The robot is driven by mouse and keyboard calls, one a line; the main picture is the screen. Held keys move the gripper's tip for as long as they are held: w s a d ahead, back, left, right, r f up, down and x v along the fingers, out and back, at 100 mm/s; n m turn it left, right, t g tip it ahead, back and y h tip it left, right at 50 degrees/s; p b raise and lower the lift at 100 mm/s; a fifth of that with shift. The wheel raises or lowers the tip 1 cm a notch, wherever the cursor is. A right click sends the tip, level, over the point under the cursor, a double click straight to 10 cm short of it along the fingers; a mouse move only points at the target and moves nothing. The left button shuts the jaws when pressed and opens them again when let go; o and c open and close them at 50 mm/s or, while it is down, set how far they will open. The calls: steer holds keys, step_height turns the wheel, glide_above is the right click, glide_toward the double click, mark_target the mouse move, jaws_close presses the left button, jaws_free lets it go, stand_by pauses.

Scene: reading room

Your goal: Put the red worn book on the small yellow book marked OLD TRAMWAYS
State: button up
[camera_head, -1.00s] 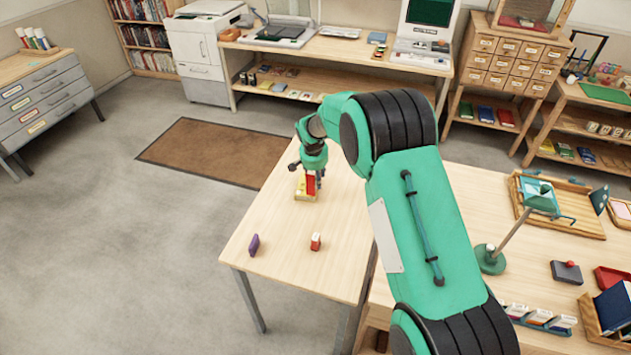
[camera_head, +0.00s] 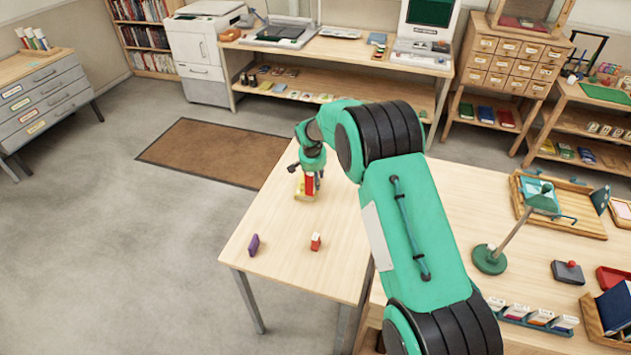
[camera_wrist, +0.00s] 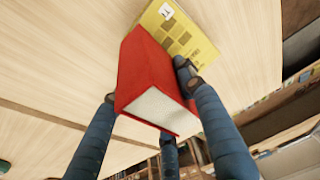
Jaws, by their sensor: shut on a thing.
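The red book (camera_wrist: 152,78) is held between the fingers of my gripper (camera_wrist: 148,92) in the wrist view. In the head view the red book (camera_head: 309,184) stands upright under my gripper (camera_head: 312,172) at the far part of the table. The yellow book (camera_wrist: 180,30) lies flat on the table beyond the red book and partly hidden by it; in the head view the yellow book (camera_head: 300,193) shows at the red book's foot. The red book appears over or against the yellow book; I cannot tell whether they touch. The yellow cover's title is not readable.
A green lamp (camera_head: 490,258) and a wooden tray (camera_head: 560,222) are on the right. The table's middle is clear.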

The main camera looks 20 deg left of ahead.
steer(key=shift+f, duration=0.3)
steer(key=shift+f, duration=0.15)
steer(key=o, duration=1.4)
steer(key=p+v, duration=0.1)
steer(key=v, duration=1.1)
steer(key=shift+r, duration=0.2)
